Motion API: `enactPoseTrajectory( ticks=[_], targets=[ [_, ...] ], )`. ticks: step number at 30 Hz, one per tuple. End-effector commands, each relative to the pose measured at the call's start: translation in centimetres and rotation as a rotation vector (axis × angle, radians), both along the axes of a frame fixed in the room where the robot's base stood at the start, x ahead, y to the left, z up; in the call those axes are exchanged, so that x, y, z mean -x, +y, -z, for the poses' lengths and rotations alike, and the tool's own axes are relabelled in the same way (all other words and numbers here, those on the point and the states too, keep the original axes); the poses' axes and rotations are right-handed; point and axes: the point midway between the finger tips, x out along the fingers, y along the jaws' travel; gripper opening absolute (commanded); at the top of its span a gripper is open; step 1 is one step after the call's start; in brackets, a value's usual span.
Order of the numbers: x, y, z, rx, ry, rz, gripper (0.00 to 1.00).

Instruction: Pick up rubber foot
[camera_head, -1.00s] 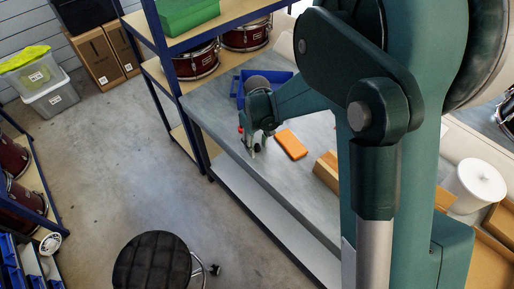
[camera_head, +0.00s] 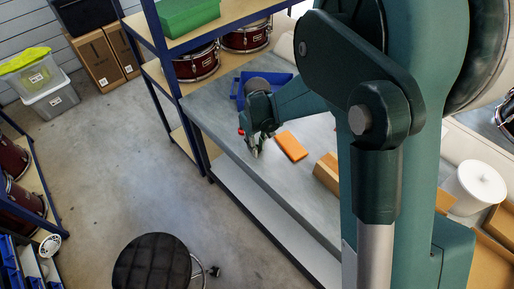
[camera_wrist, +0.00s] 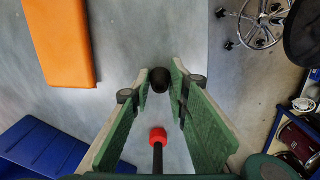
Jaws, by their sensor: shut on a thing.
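The rubber foot (camera_wrist: 160,80) is a small, rounded black piece between my fingertips in the wrist view. My gripper (camera_head: 255,152) is shut on it, with one green finger on each side. In the head view the gripper is low over the near edge of the grey bench, and the foot is too small to make out. The frames do not clearly show whether the foot still touches the bench.
A red-tipped black rod (camera_wrist: 158,138) shows between the fingers, nearer the wrist. An orange block (camera_head: 291,146) lies to the right on the bench (camera_head: 215,104). A blue bin (camera_head: 281,77) stands behind. A black stool (camera_head: 152,262) is on the floor beyond the bench edge.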

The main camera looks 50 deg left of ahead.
Motion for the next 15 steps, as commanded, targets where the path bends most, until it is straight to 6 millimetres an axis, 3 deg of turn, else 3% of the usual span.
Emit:
enactPoseTrajectory(
  ticks=[8, 15],
  targets=[
    [0.0, 0.0, -1.7, 0.000, 0.000, 0.000, 0.12],
    [0.0, 0.0, -4.9, 0.000, 0.000, 0.000, 0.12]
  ],
)
